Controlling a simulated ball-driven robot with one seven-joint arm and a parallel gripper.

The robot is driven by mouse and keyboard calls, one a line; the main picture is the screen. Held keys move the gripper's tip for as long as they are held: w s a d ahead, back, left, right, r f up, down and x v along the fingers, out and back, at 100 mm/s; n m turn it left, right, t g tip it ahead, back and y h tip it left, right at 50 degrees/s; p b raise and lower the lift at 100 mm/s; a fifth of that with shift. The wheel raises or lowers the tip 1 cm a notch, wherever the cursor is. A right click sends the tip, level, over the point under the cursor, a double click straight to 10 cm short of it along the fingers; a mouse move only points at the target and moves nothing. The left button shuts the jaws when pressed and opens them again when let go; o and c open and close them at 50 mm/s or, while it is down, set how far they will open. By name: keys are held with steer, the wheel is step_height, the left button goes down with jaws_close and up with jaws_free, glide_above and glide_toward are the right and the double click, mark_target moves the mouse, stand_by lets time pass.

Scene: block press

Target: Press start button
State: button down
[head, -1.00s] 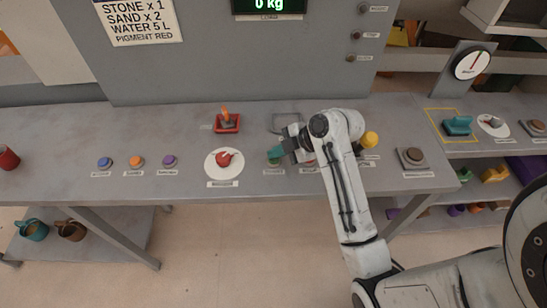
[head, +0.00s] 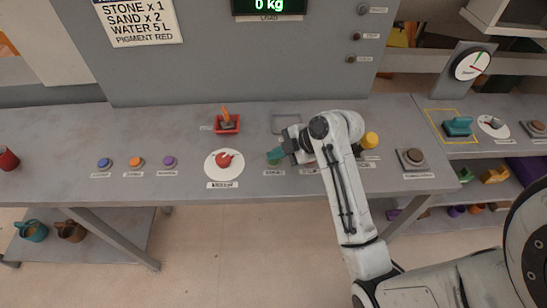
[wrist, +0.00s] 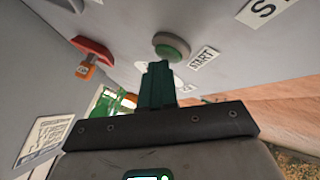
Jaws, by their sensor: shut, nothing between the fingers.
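The green start button (wrist: 172,46) has a grey collar and shows in the wrist view just beyond my fingertips, with a "START" label (wrist: 204,58) beside it. My gripper (wrist: 158,66) is shut, its dark green fingers together and empty. In the wrist view the fingertips overlap the near edge of the button's collar; I cannot tell whether they touch it. In the head view my gripper (head: 275,156) is low over the bench front, right of the red knob on a white disc (head: 224,163).
Blue (head: 104,163), orange (head: 136,161) and purple (head: 169,160) buttons stand at left on the grey bench (head: 60,180). A yellow knob (head: 370,140) and a brown button (head: 413,156) stand right of my arm. The display (head: 268,5) reads 0 kg.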

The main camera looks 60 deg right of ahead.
mark_target(273, 189)
steer(key=shift+r+p, duration=0.45)
steer(key=shift+r, duration=0.25)
steer(key=shift+r+p, duration=2.1)
steer(key=shift+r, duration=0.5)
steer(key=shift+f, duration=0.1)
steer(key=s+a+f+m, duration=0.1)
steer(key=a, duration=0.1)
steer(key=s+a+f+m+g, duration=0.1)
steer(key=a+f, duration=0.1)
steer(key=a, duration=0.1)
steer(key=s+a+f+m+g, duration=0.1)
steer(key=s+a+f, duration=0.1)
steer(key=shift+a+m+b, duration=0.15)
steer(key=shift+m+b, duration=0.25)
steer(key=s+a+f+m+g+h, duration=0.1)
steer(key=s+a+f+m+g, duration=0.1)
steer(key=s+m, duration=0.3)
steer(key=s+a+f+m+g+h+b, duration=0.1)
steer(key=s+a+f+m+g+h, duration=0.1)
steer(key=s, duration=0.8)
steer(key=shift+a+f+m+g, duration=0.5)
steer(key=shift+a+m+g, duration=0.4)
steer(key=shift+m, duration=0.6)
